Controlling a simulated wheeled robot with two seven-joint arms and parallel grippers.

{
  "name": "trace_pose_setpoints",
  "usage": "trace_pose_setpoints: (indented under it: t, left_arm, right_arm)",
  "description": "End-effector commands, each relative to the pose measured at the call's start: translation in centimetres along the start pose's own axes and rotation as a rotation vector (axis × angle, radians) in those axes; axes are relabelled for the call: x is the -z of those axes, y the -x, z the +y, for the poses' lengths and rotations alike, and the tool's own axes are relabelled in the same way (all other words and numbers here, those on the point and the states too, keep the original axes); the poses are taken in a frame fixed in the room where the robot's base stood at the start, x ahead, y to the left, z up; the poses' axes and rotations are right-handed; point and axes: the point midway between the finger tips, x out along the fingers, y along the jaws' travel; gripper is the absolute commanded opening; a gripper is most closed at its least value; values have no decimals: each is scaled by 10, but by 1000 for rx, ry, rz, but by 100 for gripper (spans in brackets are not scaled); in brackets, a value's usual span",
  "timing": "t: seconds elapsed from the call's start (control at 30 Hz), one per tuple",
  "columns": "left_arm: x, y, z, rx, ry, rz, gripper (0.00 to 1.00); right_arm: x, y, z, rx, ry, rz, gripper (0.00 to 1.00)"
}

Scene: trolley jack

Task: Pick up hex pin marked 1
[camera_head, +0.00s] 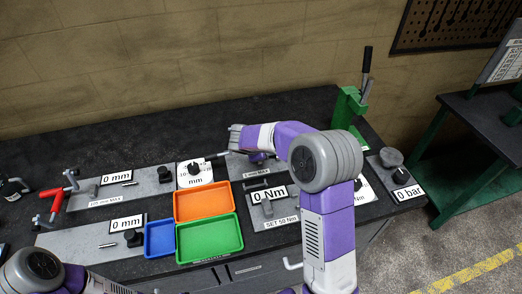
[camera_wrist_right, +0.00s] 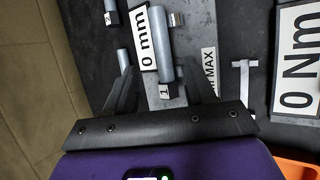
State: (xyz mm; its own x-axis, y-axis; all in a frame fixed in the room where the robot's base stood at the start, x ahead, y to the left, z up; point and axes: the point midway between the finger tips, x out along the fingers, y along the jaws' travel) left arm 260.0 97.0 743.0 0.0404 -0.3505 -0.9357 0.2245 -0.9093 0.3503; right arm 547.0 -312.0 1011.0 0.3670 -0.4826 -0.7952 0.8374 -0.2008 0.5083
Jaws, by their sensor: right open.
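The hex pin marked 1 (camera_wrist_right: 160,45) is a grey cylinder with a black end that bears a white "1" label.
A pin marked 2 (camera_wrist_right: 110,8) lies nearby. A "0 mm" plate (camera_wrist_right: 154,35) is beside pin 1. Orange (camera_head: 201,215), green (camera_head: 240,237) and blue (camera_head: 147,240) trays stand at the bench front. A green lever press (camera_head: 346,108) stands at the back right.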

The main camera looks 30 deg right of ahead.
Motion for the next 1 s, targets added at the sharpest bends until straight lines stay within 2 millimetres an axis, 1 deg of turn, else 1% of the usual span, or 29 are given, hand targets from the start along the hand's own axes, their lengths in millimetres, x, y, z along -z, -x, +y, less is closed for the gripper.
trace_pose_setpoints:
  t: [0.2, 0.33, 0.43, 0.67, 1.0]
  left_arm:
    - [0, -4, -2, 0, 0, 1, 0]
    - [1, -6, -2, 0, 0, 1, 0]
    - [1, -6, -2, 0, 0, 1, 0]
    - [1, -6, -2, 0, 0, 1, 0]
    - [1, -6, -2, 0, 0, 1, 0]
  right_arm:
    - [6, -32, -5, 3, 0, -2, 54]
    - [6, -48, -4, 1, -1, -1, 54]
    - [6, -54, -4, 0, 0, 0, 54]
    - [6, -55, -4, -1, 0, 1, 54]
    - [6, -54, -4, -1, -1, 1, 2]
